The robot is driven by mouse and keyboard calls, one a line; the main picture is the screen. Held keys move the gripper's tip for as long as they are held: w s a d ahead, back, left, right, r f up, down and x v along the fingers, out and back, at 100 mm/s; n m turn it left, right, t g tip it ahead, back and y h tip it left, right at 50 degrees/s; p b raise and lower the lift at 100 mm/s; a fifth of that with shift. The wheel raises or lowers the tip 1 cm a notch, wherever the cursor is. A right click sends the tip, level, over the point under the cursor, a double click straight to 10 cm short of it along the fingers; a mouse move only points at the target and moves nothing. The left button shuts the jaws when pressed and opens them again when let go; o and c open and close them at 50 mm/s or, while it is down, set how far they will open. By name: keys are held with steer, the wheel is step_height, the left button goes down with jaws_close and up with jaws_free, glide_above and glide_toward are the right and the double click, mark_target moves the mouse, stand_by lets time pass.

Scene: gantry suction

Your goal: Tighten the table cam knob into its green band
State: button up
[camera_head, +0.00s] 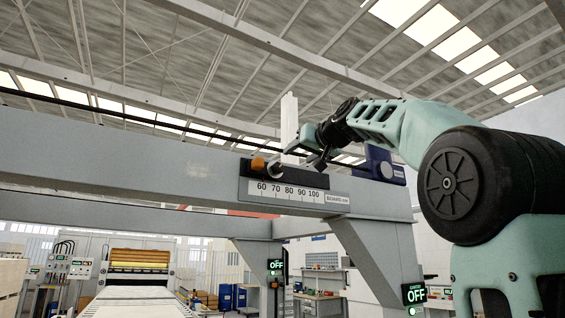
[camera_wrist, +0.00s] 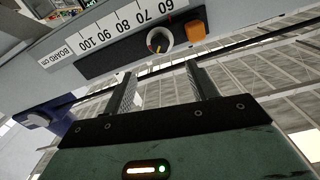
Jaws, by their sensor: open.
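No table cam knob with a green band can be made out in either view. My gripper (camera_head: 302,158) is open and empty, up at the scale on the grey overhead beam. In the wrist view my gripper (camera_wrist: 160,80) has its two dark fingers spread apart. Just beyond and between the fingertips is a round, pale hollow knob (camera_wrist: 160,39) with a yellow mark inside, apart from them. An orange block (camera_wrist: 196,32) sits beside it, and this block also shows in the head view (camera_head: 257,163).
The grey beam (camera_head: 110,150) carries a dark rail with a white 60–100 scale (camera_head: 290,192). A blue unit (camera_head: 380,163) sits to the right on the beam. OFF displays (camera_head: 414,293) hang on the posts. A machine bed (camera_head: 135,292) lies below left.

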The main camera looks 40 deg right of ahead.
mark_target(279, 167)
steer(key=p+x, duration=0.3)
steer(key=x, duration=0.7)
steer(key=shift+w+p, duration=0.4)
steer(key=c, duration=1)
steer(key=shift+d, duration=0.1)
